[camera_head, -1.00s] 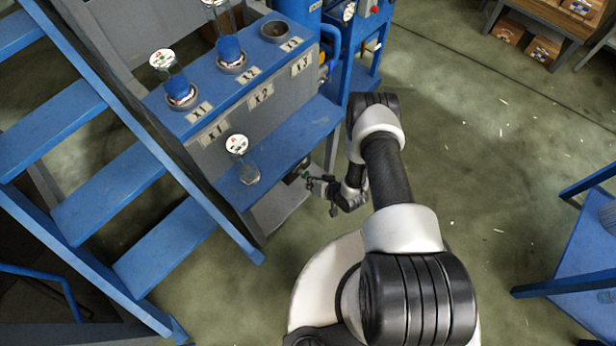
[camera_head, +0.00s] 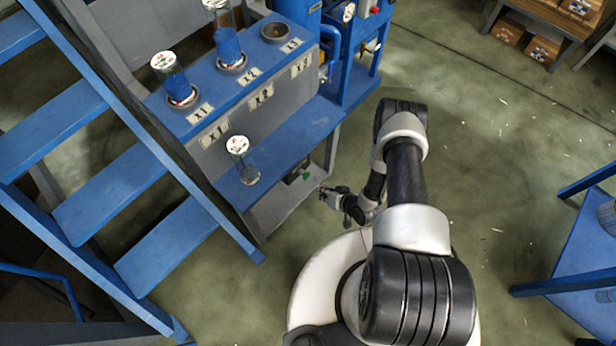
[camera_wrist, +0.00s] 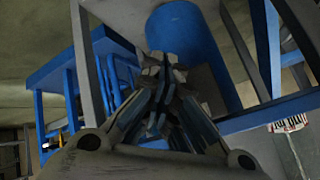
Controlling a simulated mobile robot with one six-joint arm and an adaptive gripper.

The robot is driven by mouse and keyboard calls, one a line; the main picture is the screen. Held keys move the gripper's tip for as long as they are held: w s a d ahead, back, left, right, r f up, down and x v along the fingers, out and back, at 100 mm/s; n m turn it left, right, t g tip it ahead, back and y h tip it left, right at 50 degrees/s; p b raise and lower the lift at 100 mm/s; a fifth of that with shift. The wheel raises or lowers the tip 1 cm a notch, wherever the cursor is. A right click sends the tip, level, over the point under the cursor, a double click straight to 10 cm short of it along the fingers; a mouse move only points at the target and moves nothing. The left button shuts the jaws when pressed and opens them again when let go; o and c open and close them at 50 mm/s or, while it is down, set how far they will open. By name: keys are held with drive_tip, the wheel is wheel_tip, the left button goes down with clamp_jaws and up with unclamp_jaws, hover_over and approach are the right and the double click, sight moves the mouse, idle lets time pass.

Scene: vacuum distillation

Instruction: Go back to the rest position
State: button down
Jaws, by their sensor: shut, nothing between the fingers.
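My gripper (camera_head: 336,196) is low beside the blue workbench in the head view, to the right of its front shelf and apart from it. In the wrist view my gripper (camera_wrist: 163,100) fills the middle, its fingers together with nothing seen between them. Behind the fingers the wrist view shows a large blue cylinder (camera_wrist: 188,32) and grey and blue frame parts. My arm reaches up and bends back down to the gripper.
A clear vessel (camera_head: 246,172) with a white lid stands on the blue shelf (camera_head: 290,137). Two cylinders with blue contents stand in slots X1 and X2; the X3 slot (camera_head: 275,31) is empty. Blue stairs (camera_head: 110,190) are left. A blue table (camera_head: 585,245) is right. Open floor (camera_head: 500,150) lies between.

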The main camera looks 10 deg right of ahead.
idle(0.7)
drive_tip(key=w+d+r+n+h, duration=0.1)
drive_tip(key=w+d+r, duration=0.1)
drive_tip(key=w+r, duration=0.25)
drive_tip(key=w+d+r+h, duration=0.1)
drive_tip(key=w+d+r, duration=0.2)
drive_tip(key=w+r, duration=0.15)
drive_tip(key=w+d+r+g+h, duration=0.1)
drive_tip(key=w+d+r+h, duration=0.1)
drive_tip(key=r, duration=1.2)
drive_tip(key=w+d+r+h, duration=0.1)
drive_tip(key=w+d+r, duration=0.1)
drive_tip(key=r, duration=1.2)
drive_tip(key=s+a+r+g+h, duration=0.1)
drive_tip(key=s+a+r, duration=0.1)
drive_tip(key=s+r, duration=0.5)
drive_tip(key=s+a+r, duration=0.1)
drive_tip(key=s+r, duration=0.3)
drive_tip(key=r, duration=0.7)
drive_tip(key=s+a+r, duration=0.3)
drive_tip(key=s, duration=0.7)
drive_tip(key=s+a+r+g+y, duration=0.1)
drive_tip(key=s+a+r, duration=0.3)
drive_tip(key=s, duration=0.6)
drive_tip(key=shift+s+y, duration=0.3)
